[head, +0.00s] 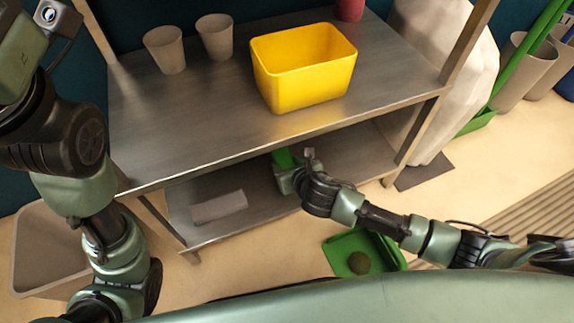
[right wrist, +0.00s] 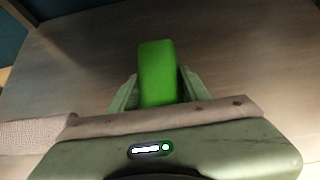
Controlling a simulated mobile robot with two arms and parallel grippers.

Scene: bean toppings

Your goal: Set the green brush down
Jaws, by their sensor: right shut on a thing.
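The green brush (right wrist: 157,70) shows as a green block between the two fingers of my right gripper (right wrist: 158,88) in the right wrist view. The gripper is shut on it. In the head view my right gripper (head: 287,172) reaches in over the lower shelf (head: 345,160) under the table's front edge, with a green bit of the brush (head: 283,157) at its tip. I cannot tell whether the brush touches the shelf. My left arm stands at the left of the head view; its gripper's fingers are not in view.
A grey cloth (head: 219,207) lies on the lower shelf, left of my right gripper. A yellow bin (head: 290,90) and two cups (head: 165,50) stand on the upper shelf (head: 180,120). A green dustpan (head: 345,243) with a round brown thing (head: 359,262) lies on the floor.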

